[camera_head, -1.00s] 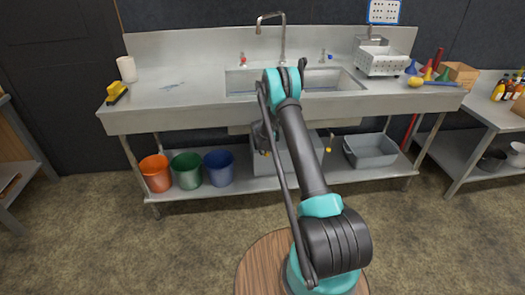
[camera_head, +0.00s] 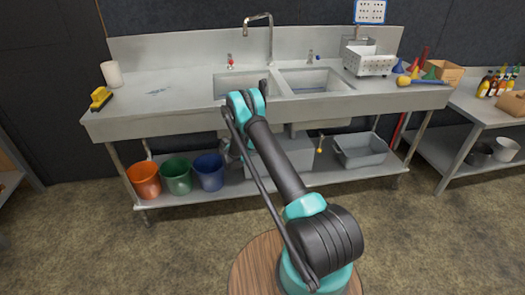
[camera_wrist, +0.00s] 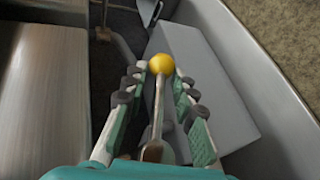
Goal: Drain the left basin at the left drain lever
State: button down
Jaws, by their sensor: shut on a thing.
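The left basin (camera_head: 229,80) is set in the steel sink counter, partly hidden by my arm; no water level can be made out. In the wrist view, a lever with a yellow ball knob (camera_wrist: 161,64) and thin metal rod stands between the two fingers of my gripper (camera_wrist: 160,78). The fingers are closed on this lever. In the head view my gripper (camera_head: 229,151) is below the counter's front, near the blue bucket, and the held lever is hidden there. Another yellow-knobbed lever (camera_head: 319,150) hangs under the right basin (camera_head: 312,82).
Orange (camera_head: 145,181), green (camera_head: 177,178) and blue (camera_head: 209,172) buckets stand on the lower shelf. A grey box (camera_head: 290,160) and a grey tub (camera_head: 361,150) stand to their right. The counter's front edge (camera_head: 180,125) is above my gripper.

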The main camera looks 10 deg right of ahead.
jog(key=shift+d+r+n+t+h, duration=0.15)
jog(key=shift+r+n+t+h, duration=0.2)
jog(key=shift+r+h, duration=0.65)
jog(key=shift+f, duration=0.2)
jog(key=c, duration=1.2)
grip_release()
jog(key=v, duration=1.2)
jog(key=shift+f, duration=0.25)
